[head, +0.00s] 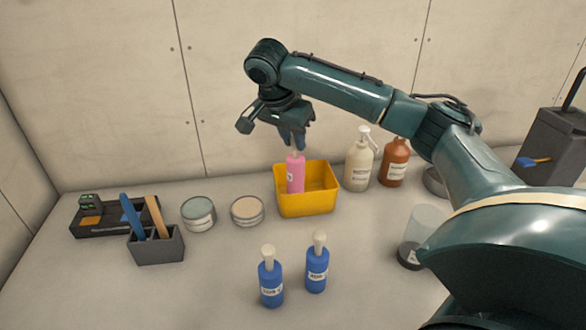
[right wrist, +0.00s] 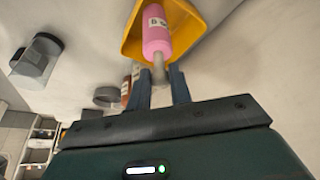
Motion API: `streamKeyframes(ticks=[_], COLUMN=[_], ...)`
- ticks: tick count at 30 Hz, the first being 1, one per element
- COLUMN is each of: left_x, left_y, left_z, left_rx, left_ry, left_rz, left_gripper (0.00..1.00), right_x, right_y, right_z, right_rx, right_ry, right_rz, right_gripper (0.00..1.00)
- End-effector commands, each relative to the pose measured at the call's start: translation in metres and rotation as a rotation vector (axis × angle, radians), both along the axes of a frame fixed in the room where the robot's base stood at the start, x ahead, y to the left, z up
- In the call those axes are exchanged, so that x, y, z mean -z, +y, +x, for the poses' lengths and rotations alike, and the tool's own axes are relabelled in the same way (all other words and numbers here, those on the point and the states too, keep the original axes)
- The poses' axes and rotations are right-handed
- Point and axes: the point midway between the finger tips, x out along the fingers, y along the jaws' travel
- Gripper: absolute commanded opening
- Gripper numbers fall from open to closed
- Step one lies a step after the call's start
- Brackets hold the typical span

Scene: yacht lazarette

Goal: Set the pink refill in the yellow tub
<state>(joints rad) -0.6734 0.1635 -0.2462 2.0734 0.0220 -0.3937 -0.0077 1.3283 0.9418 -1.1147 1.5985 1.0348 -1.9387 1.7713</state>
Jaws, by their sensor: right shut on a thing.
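The pink refill (head: 295,175) is upright inside the yellow tub (head: 318,205), near its left side. Its pink body and label also show in the right wrist view (right wrist: 157,32). My right gripper (head: 297,147) is above the tub and shut on the refill's narrow pale top (right wrist: 158,70). The tub's walls hide the refill's base, so I cannot tell whether it touches the floor of the tub. My left gripper is not in view.
Two blue bottles (head: 271,283) (head: 317,268) stand in front of the tub. Two round tins (head: 199,214) (head: 247,211) are to its left. A cream pump bottle (head: 358,166) and a brown bottle (head: 395,163) stand close on its right. A grey holder (head: 156,246) is further left.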

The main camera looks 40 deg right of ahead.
Motion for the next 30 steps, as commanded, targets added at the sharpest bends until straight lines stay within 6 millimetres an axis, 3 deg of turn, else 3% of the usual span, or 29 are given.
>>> streamKeyframes(ticks=[12,24,25,30], left_x=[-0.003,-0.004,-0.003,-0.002], left_y=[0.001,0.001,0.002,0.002], left_z=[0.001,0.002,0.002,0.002], left_rx=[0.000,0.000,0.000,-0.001], left_ry=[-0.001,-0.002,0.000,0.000], left_rz=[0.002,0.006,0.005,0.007], left_gripper=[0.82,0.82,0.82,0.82], right_x=[0.049,0.055,0.055,0.055], right_y=[0.000,0.000,0.000,0.000], right_z=[0.000,0.000,0.000,0.000], right_rx=[0.000,-0.001,-0.001,-0.001], right_ry=[-0.001,-0.001,-0.001,-0.001], right_rz=[0.000,0.001,0.001,0.001], right_gripper=[0.00,0.00,0.22,0.36])
